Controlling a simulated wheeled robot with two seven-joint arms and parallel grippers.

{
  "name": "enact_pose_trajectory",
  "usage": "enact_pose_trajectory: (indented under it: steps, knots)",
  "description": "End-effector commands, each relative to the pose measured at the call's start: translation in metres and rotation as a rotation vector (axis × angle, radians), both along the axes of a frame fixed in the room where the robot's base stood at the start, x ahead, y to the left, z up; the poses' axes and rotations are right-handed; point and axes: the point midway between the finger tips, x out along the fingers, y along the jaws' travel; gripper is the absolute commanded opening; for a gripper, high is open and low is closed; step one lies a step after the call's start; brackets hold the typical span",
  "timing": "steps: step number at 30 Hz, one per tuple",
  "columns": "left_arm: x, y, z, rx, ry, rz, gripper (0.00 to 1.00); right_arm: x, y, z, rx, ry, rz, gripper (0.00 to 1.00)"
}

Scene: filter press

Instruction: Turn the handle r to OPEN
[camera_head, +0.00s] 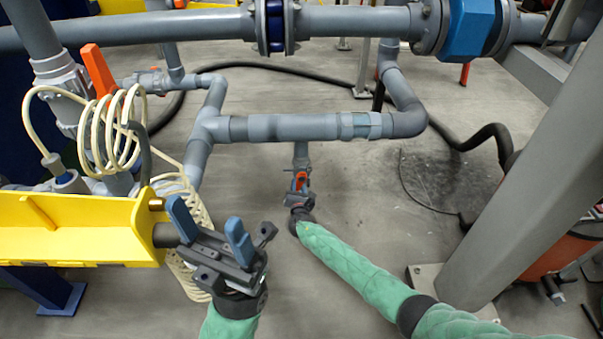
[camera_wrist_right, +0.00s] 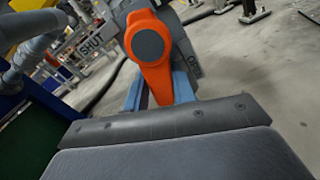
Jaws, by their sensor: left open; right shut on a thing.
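The orange handle r (camera_head: 301,179) sits on a small grey valve below the horizontal pipe in the head view. In the right wrist view the handle (camera_wrist_right: 150,58) has a round grey centre, and its lever points down between my blue fingers. My left gripper (camera_head: 210,230) is open and empty, beside the yellow beam.
A yellow beam (camera_head: 80,215) and coiled cream hose (camera_head: 115,130) are at the left. A grey horizontal pipe (camera_head: 290,127) runs above the valve. A large grey post (camera_head: 545,170) stands at the right, near my right arm. A black hose (camera_head: 300,78) lies on the floor.

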Motion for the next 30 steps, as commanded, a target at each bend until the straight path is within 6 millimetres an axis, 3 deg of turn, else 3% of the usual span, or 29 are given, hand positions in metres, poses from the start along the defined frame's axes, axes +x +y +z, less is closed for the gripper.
enact_pose_trajectory:
  steps: [1, 7, 16, 24, 25, 30]
  knots:
    - [0.0, 0.0, 0.005, 0.0, 0.0, 0.0, 0.62, 0.007, -0.013, 0.007, -0.034, -0.007, -0.015, 0.0]
    - [0.0, 0.0, 0.011, 0.0, 0.0, 0.0, 0.62, 0.008, -0.015, 0.009, -0.114, -0.01, -0.013, 0.0]
    - [0.0, 0.0, 0.031, 0.0, 0.0, 0.0, 0.62, 0.009, -0.024, 0.01, -0.369, -0.011, -0.012, 0.0]
    - [0.0, 0.0, 0.031, 0.0, 0.0, 0.0, 0.62, 0.009, -0.025, 0.008, -0.4, -0.011, -0.013, 0.0]
    - [0.0, 0.0, 0.031, 0.0, 0.0, 0.0, 0.62, 0.009, -0.025, 0.008, -0.4, -0.011, -0.013, 0.28]
    - [0.0, 0.0, 0.03, 0.0, 0.0, 0.0, 0.62, 0.008, -0.023, 0.008, -0.397, -0.012, -0.011, 0.62]
